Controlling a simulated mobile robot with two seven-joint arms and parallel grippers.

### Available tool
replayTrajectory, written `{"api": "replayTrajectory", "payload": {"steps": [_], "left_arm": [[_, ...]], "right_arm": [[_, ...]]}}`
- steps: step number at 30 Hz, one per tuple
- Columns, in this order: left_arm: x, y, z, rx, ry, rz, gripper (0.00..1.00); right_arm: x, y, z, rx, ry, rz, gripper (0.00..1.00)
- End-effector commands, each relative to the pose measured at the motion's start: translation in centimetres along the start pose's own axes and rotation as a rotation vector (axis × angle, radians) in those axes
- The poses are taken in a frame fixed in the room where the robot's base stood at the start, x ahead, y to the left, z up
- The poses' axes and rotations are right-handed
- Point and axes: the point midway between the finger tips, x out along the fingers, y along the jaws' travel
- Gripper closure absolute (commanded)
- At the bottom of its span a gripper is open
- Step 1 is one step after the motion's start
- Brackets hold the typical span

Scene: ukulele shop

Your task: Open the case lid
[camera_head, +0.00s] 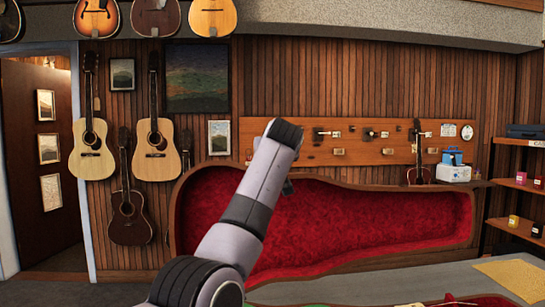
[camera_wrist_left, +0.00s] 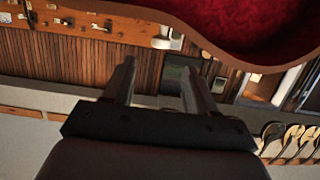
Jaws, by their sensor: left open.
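The case lid (camera_head: 370,225) stands raised, with its red plush lining facing me and its brown rim around it. The lower part of the case (camera_head: 485,301) shows only as a red strip at the bottom edge. My left arm reaches up in front of the lid's left part, and its gripper is mostly hidden behind the wrist. In the left wrist view my left gripper (camera_wrist_left: 160,72) has its two fingers apart with nothing between them. The lid's lining and rim (camera_wrist_left: 240,28) show beyond the fingers there, apart from them. My right gripper is not in view.
A grey counter top (camera_head: 420,281) lies around the case, with a tan mat (camera_head: 515,274) at right. Guitars (camera_head: 155,150) hang on the wood-panelled wall behind. A shelf (camera_head: 518,187) stands at right, near a blue and white box (camera_head: 453,172).

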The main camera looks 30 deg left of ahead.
Motion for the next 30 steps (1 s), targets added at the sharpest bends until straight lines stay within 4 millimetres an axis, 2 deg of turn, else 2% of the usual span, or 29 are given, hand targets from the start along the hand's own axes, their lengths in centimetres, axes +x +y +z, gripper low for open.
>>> {"api": "replayTrajectory", "payload": {"steps": [5,18,29,30], "left_arm": [[-1.2,0.1,0.2,-0.001,0.003,0.001,0.43],[-6.5,0.1,0.0,0.0,0.006,0.003,0.43],[-7.2,0.1,-0.1,0.0,0.005,0.002,0.43],[-7.2,0.1,-0.1,0.0,0.005,0.002,0.49]], "right_arm": [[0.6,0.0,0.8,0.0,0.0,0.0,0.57],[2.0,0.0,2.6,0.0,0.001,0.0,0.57],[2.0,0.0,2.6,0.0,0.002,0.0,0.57],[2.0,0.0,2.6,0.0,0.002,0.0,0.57]]}}
